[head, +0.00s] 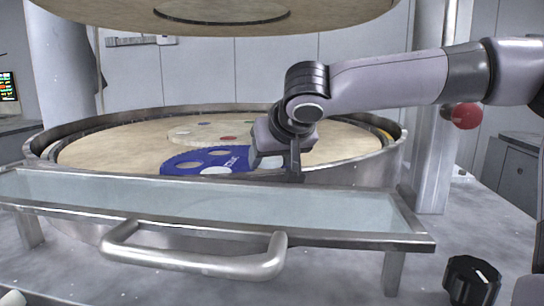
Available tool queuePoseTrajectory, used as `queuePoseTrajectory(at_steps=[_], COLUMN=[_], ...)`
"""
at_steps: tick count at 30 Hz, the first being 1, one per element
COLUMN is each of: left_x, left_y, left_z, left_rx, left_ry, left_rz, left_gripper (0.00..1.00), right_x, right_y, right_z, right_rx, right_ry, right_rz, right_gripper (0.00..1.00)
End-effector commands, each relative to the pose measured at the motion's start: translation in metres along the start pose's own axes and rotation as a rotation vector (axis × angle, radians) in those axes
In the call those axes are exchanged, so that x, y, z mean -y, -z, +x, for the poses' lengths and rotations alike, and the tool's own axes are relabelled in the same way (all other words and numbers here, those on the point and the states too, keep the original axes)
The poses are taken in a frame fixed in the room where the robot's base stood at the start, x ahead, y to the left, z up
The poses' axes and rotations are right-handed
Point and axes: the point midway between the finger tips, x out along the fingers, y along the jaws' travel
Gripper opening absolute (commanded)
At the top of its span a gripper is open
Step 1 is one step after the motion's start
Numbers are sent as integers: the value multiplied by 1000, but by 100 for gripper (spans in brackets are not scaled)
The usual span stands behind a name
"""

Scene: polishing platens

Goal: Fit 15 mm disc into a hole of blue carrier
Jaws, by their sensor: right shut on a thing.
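The blue carrier (180,168) lies flat on the tan platen, behind the glass guard, with white lettering and several round holes. One hole at its front holds a whitish disc (215,170). My right gripper (278,172) reaches in from the right over the carrier's right end, pointing down. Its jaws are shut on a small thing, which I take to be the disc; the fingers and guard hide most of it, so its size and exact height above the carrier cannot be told. My left gripper is out of view.
A metal-framed glass guard (180,190) with a bar handle (195,262) stands in front of the platen (100,150). The round rim (395,150) encircles it. An upper platen (340,14) hangs above. A black knob (471,280) is at front right.

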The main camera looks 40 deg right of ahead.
Motion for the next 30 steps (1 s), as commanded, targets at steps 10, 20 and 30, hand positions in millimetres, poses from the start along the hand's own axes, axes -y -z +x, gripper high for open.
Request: queuePoseTrajectory(at_steps=[10, 20, 30], left_x=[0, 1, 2], left_y=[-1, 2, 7], left_z=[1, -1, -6], left_rx=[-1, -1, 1], left_ry=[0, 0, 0], left_rz=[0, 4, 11], left_gripper=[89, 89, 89], right_x=[0, 0, -1], right_y=[-9, -6, -1], right_z=[5, -15, -66], right_rx=[23, 17, -1], right_ry=[-2, 0, -2], right_rz=[-4, -3, -2], right_gripper=[88, 88, 88])
